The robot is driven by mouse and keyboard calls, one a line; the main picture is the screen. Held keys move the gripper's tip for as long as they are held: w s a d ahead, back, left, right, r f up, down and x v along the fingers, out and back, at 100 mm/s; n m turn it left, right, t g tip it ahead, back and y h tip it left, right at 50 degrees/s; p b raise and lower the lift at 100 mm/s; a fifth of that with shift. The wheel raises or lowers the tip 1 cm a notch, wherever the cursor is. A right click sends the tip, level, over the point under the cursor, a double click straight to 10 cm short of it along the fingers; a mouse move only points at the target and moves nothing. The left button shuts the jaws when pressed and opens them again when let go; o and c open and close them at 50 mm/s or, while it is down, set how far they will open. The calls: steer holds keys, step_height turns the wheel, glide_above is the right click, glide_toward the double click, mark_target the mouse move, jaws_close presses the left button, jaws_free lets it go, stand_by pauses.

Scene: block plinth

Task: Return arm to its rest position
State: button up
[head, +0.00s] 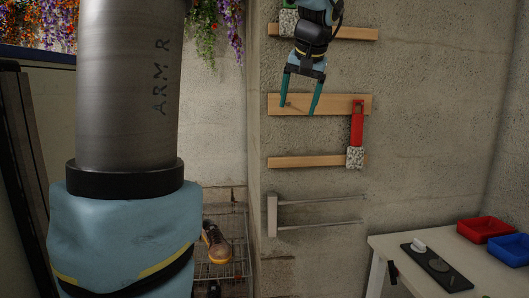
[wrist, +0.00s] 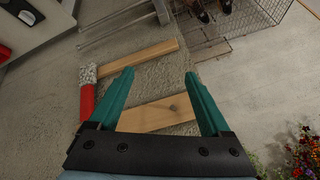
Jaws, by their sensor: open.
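My gripper (head: 300,106) is open and empty, in front of the wall near a wooden board (head: 340,105). In the wrist view my gripper (wrist: 158,75) shows its two green fingers spread apart, with the wooden board (wrist: 160,114) behind and between them. Nothing is held. My arm's large grey and blue link (head: 125,100) fills the left of the head view and hides what is behind it.
A lower board (head: 305,162) and a metal rail (head: 272,216) are below. A wire rack (head: 225,270) holds a shoe (head: 216,243). A white table (head: 440,250) bears red and blue bins.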

steer(key=s+a+f+g, duration=0.15)
steer(key=a+f, duration=0.25)
steer(key=f, duration=0.5)
steer(key=s+a+f+g, duration=0.1)
steer(key=s+a+f, duration=0.25)
steer(key=f, duration=0.55)
steer(key=s+a+f+n+g, duration=0.1)
steer(key=s+a+f, duration=0.3)
steer(key=s+f, duration=0.2)
steer(key=s+a+f+n+g+h+b, duration=0.1)
steer(key=s+a+f, duration=0.2)
steer(key=s+f, duration=0.2)
step_height(320, 180, down, 3)
steer(key=shift+s+a+f, duration=0.1)
steer(key=shift+s+a, duration=0.25)
steer(key=shift+s, duration=0.05)
